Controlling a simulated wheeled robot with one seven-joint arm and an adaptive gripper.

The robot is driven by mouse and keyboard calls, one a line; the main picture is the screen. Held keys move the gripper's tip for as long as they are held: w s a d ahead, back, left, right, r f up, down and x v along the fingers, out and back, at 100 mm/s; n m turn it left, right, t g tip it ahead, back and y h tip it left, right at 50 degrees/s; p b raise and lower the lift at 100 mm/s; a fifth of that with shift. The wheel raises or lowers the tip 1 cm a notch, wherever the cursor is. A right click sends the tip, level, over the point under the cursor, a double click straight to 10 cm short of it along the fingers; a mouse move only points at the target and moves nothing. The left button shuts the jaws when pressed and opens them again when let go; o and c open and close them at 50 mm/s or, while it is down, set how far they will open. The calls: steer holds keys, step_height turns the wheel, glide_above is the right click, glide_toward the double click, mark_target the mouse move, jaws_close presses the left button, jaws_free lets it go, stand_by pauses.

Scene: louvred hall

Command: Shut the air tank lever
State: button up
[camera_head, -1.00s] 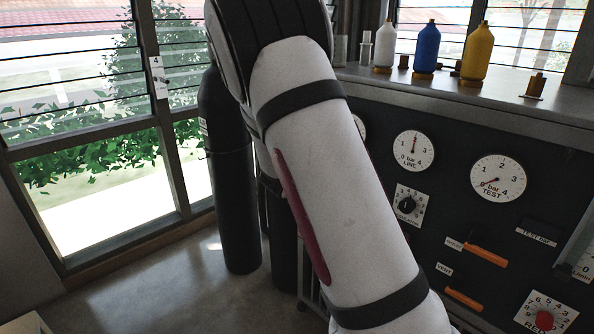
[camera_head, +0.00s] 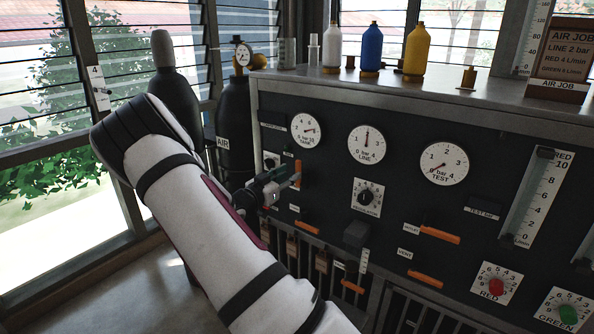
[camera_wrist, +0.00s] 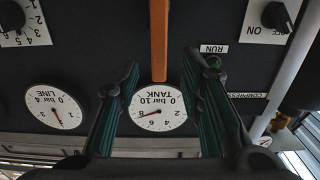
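The orange air tank lever (camera_head: 297,173) stands upright on the dark panel, just below the TANK gauge (camera_head: 306,131). In the wrist view, which is upside down, the lever (camera_wrist: 159,40) is a long orange bar whose end lies between the fingertips in the picture. The TANK gauge (camera_wrist: 158,110) shows beyond it there, its needle near 8. My gripper (camera_head: 282,186) is at the lever, at the panel's left. In the wrist view my gripper (camera_wrist: 160,72) is open, one finger on each side of the lever, with gaps visible. Contact cannot be told.
More orange levers, such as the OUTLET lever (camera_head: 440,234) and VENT lever (camera_head: 425,279), are at right. The regulator knob (camera_head: 366,197) is right of my gripper. A dark cylinder marked AIR (camera_head: 236,120) stands left. Bottles (camera_head: 372,48) stand on the ledge above.

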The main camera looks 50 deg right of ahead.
mark_target(297, 170)
steer(key=d, duration=0.3)
steer(key=shift+d, duration=0.3)
steer(key=shift+w, duration=0.15)
steer(key=shift+d+b, duration=0.55)
steer(key=shift+d, duration=0.3)
jaws_close()
